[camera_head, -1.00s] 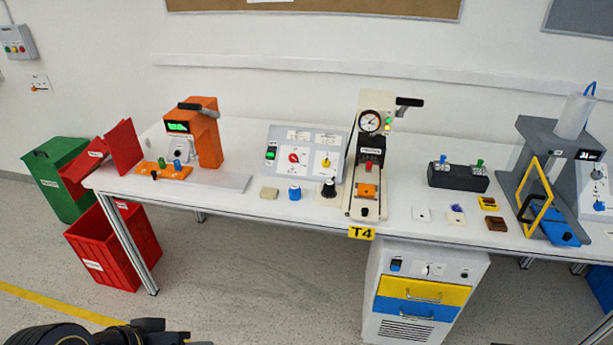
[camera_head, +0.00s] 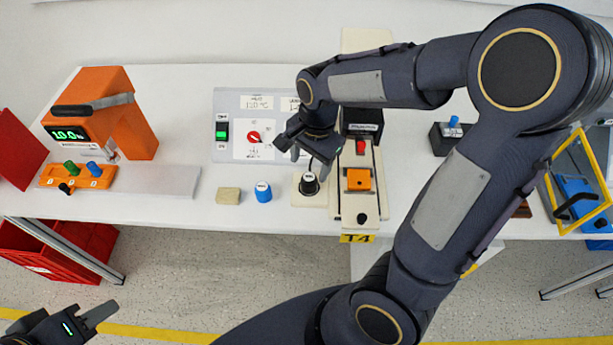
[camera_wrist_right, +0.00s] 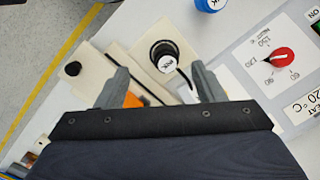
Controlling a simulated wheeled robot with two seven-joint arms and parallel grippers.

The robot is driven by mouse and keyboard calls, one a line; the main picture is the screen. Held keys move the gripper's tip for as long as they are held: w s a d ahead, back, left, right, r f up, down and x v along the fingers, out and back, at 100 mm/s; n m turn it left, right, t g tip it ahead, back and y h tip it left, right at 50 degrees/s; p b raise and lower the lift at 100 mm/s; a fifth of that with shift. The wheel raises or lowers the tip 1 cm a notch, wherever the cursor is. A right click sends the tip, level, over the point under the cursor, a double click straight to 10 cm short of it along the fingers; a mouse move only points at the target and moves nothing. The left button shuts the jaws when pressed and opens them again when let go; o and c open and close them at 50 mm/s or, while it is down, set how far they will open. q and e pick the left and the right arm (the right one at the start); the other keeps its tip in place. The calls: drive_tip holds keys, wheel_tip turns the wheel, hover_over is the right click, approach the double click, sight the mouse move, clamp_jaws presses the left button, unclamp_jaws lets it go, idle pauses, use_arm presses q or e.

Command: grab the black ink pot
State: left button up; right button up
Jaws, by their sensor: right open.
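The black ink pot (camera_head: 309,184) stands upright on a cream base (camera_head: 314,199) on the table, left of the cream press machine. It also shows in the right wrist view (camera_wrist_right: 164,57) with a white label on it. My right gripper (camera_head: 310,155) is open and empty, just behind and above the pot. In the right wrist view my right gripper's fingers (camera_wrist_right: 160,80) are spread, with the pot just beyond and between their tips. My left gripper (camera_head: 98,322) is low at the bottom left, in front of the table; whether its jaws are apart is unclear.
A blue pot (camera_head: 263,192) and a beige block (camera_head: 228,195) stand left of the ink pot. The control panel (camera_head: 228,142) with a red knob is behind. The press with an orange block (camera_head: 359,180) is close on the right.

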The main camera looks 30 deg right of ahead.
sight(309, 176)
drive_tip(key=shift+w+f+m+h, duration=0.4)
drive_tip(key=shift+w+f+m, duration=0.3)
drive_tip(key=shift+w+f, duration=0.1)
drive_tip(key=f, duration=0.5)
drive_tip(key=d+f, duration=0.1)
drive_tip(key=f, duration=0.2)
drive_tip(key=shift+w+d, duration=0.1)
drive_tip(key=shift+w, duration=0.2)
drive_tip(key=shift+r, duration=0.1)
drive_tip(key=c, duration=1.1)
drive_tip(key=shift+r, duration=0.15)
